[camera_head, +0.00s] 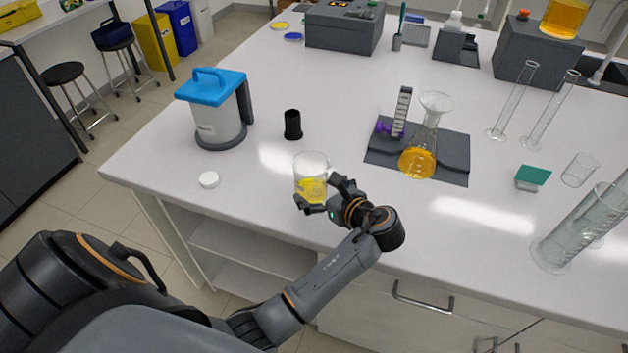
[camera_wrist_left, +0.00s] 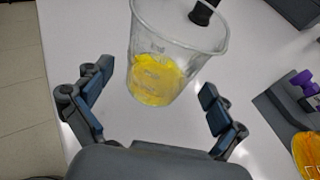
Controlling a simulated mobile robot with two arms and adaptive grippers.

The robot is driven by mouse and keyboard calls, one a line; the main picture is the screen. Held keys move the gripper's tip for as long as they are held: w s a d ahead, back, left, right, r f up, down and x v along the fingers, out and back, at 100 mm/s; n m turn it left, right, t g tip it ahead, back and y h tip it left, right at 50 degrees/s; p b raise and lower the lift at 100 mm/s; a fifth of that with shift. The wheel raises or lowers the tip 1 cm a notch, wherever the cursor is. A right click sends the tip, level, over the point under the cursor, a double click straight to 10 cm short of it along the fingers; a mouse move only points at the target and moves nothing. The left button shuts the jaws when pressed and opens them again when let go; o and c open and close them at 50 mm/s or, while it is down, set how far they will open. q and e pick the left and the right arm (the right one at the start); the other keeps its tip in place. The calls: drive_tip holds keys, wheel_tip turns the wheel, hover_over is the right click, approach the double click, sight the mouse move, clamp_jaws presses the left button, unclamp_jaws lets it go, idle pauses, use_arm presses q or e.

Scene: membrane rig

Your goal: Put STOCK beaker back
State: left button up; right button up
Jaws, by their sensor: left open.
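The beaker (camera_head: 311,180) is clear glass with yellow liquid in the bottom. In the head view it is at the front middle of the white bench, upright or nearly so. My left gripper (camera_head: 322,198) is right at it, with fingers around its near side. In the left wrist view the beaker (camera_wrist_left: 165,60) is just ahead of the open left fingers (camera_wrist_left: 155,85), with gaps on both sides. I cannot read a STOCK label on it. My right gripper is not in view.
A black cup (camera_head: 293,125) stands behind the beaker. Glass cylinders (camera_head: 575,235) are at the right.

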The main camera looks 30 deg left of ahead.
use_arm(q)
drive_tip(key=p+v, duration=0.6)
drive_tip(key=v, duration=0.2)
drive_tip(key=shift+d+r, duration=0.25)
drive_tip(key=shift+s+d, duration=0.25)
drive_tip(key=shift+d, duration=0.15)
